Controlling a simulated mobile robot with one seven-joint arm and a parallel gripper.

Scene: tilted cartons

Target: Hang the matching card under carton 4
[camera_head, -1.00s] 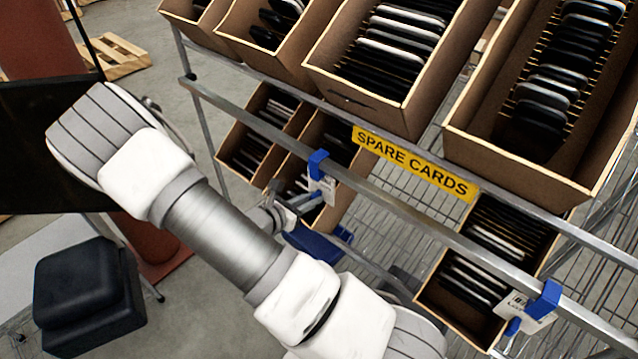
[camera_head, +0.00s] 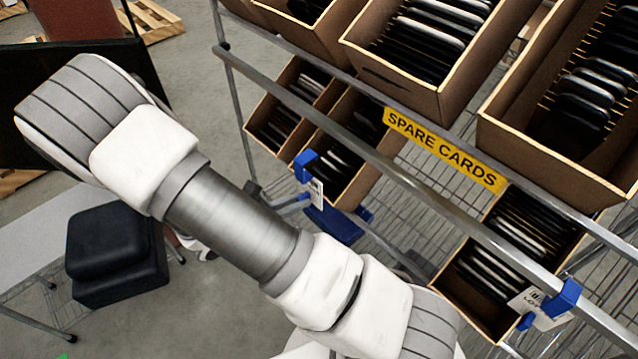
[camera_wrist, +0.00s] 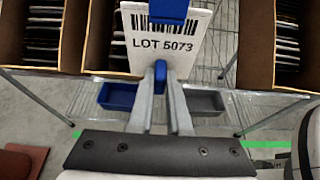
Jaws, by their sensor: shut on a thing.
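A white card (camera_wrist: 150,45) reading LOT 5073 with a barcode fills the upper middle of the wrist view. A blue clip (camera_wrist: 168,10) is at its top and a blue tab (camera_wrist: 160,70) at its lower edge. My gripper (camera_wrist: 160,84) is shut on that tab. In the head view the card (camera_head: 317,191) is seen almost edge-on, below a blue clip (camera_head: 305,166) at the front rail; my arm mostly hides the gripper. A second card (camera_head: 537,307) hangs from another blue clip at lower right; its number is unreadable. No carton number is readable.
A yellow SPARE CARDS sign (camera_head: 443,149) is on the rack. Tilted cartons (camera_head: 440,75) of dark and pale items fill two levels. The front rail (camera_head: 440,215) runs diagonally. A blue bin (camera_wrist: 118,96) and a grey bin (camera_wrist: 205,102) are beneath the card.

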